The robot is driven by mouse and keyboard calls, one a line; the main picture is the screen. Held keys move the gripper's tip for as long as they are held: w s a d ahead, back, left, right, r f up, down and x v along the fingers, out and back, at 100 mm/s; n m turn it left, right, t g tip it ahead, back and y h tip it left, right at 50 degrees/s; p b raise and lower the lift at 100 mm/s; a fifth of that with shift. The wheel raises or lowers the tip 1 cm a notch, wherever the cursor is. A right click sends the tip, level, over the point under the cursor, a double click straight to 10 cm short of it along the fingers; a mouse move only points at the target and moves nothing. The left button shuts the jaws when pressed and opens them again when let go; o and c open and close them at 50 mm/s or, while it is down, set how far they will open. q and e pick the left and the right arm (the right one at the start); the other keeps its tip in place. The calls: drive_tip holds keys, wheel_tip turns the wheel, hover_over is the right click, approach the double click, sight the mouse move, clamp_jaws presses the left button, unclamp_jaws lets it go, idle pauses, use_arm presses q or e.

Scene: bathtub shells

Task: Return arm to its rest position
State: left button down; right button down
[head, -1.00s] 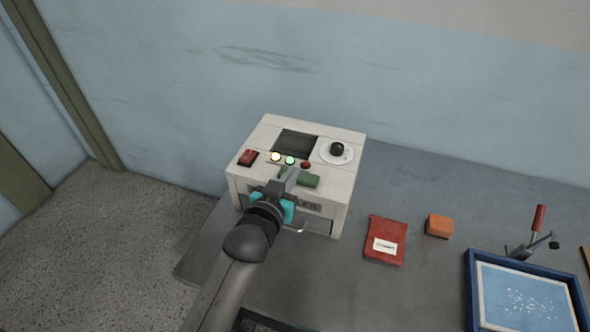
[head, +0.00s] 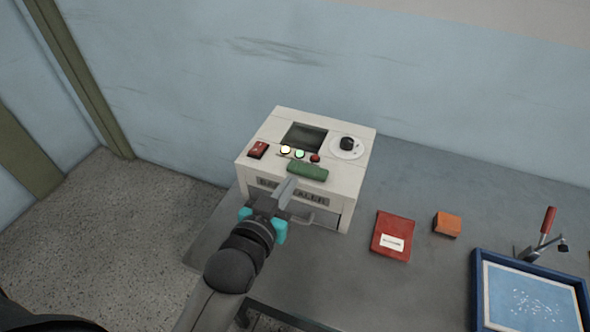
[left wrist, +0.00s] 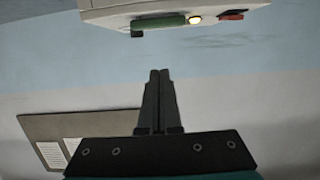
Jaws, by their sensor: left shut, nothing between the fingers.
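My left gripper (head: 287,190) is shut and empty in the head view, in front of the lower front face of a cream machine (head: 261,133). Its closed fingers also show in the left wrist view (left wrist: 159,78), with nothing between them. The machine carries a green bar (head: 307,172), a red switch (head: 257,150), a black knob (head: 347,143) and lit round lights. In the left wrist view, the machine (left wrist: 105,14) is at the top, apart from the fingertips. My right gripper is not in view.
On the grey table (head: 430,180) lie a red packet (head: 393,228), an orange block (head: 447,224) and a blue-framed tray (head: 480,290). A red-handled clamp (head: 547,222) stands behind the tray. The table's left edge is near my left arm. A blue wall (head: 190,90) rises behind.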

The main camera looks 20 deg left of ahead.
use_arm(q)
drive_tip(key=s+f+m+g, duration=0.1)
drive_tip(key=s+f+g, duration=0.4)
drive_tip(key=s, duration=0.5)
drive_tip(key=s+f+m+g, duration=0.1)
drive_tip(key=s+f+g, duration=0.2)
drive_tip(key=s+g, duration=0.5)
drive_tip(key=s+f+b, duration=0.3)
drive_tip(key=f+b, duration=0.2)
drive_tip(key=f, duration=2.3)
drive_tip(key=s+a+f+b, duration=0.1)
drive_tip(key=s+f+b, duration=0.1)
drive_tip(key=s+f, duration=0.5)
drive_tip(key=s+a+f+g+b, duration=0.1)
drive_tip(key=s+a+f+b, duration=0.1)
drive_tip(key=s+f, duration=0.6)
wheel_tip(320, 180, down, 3)
drive_tip(key=shift+s+a+f+y+b, duration=0.1)
drive_tip(key=shift+s+a+y+b, duration=0.15)
drive_tip(key=shift+b, duration=0.3)
